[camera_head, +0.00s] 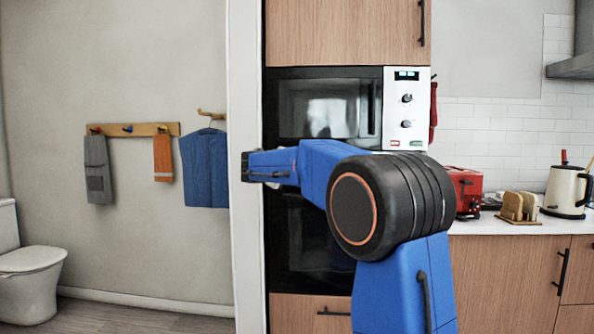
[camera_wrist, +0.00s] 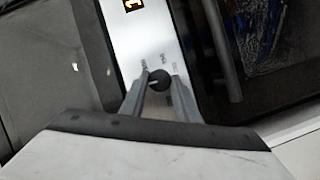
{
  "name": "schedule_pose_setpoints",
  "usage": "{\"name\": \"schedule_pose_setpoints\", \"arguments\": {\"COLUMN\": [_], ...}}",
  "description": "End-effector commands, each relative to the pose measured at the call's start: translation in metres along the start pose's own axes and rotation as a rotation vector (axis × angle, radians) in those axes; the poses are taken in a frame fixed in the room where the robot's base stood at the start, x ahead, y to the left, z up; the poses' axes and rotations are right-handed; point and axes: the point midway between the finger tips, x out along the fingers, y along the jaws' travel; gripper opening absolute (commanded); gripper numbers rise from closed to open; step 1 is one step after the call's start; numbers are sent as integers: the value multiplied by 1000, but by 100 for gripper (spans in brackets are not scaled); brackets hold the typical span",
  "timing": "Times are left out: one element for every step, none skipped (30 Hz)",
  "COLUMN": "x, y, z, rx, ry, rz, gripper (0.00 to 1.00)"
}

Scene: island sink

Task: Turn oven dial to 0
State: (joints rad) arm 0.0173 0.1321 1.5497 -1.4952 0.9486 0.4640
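The oven dial (camera_wrist: 160,79) is a small round dark knob with a pale pointer line, on a silver panel (camera_wrist: 147,42) in the wrist view. Small markings surround it, too blurred to read. My gripper (camera_wrist: 161,76) has one finger on each side of the dial, with the fingertips close to it. The fingers stand apart, and a narrow gap seems to show on the right. In the head view my blue arm covers part of the dark oven (camera_head: 309,240), and my gripper and this dial are hidden there.
In the head view, a microwave (camera_head: 310,105) with two knobs is above the oven, and a red toaster (camera_head: 466,190) stands on the right counter.

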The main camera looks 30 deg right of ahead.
Motion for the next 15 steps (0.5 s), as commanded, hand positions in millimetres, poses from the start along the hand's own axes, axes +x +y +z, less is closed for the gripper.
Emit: {"name": "schedule_pose_setpoints", "arguments": {"x": [0,0,0,0,0,0,0,0,0,0,0,-1,-3,-4,-8], "y": [-1,-1,-1,-1,-1,-1,0,0,0,0,0,0,0,0,0], "z": [0,0,0,0,0,0,0,0,0,0,0,0,0,0,0], "rx": [-1,-1,0,0,0,0,0,0,0,0,0,0,0,0,0], "ry": [0,0,0,0,0,0,0,0,0,0,0,0,0,1,1], "rz": [-1,-1,-1,-1,-1,-1,-1,-1,-1,-1,-1,-1,-1,-1,-1], "gripper": [38,45,47,47,47,47,47,47,47,47,47,47,47,47,47]}}
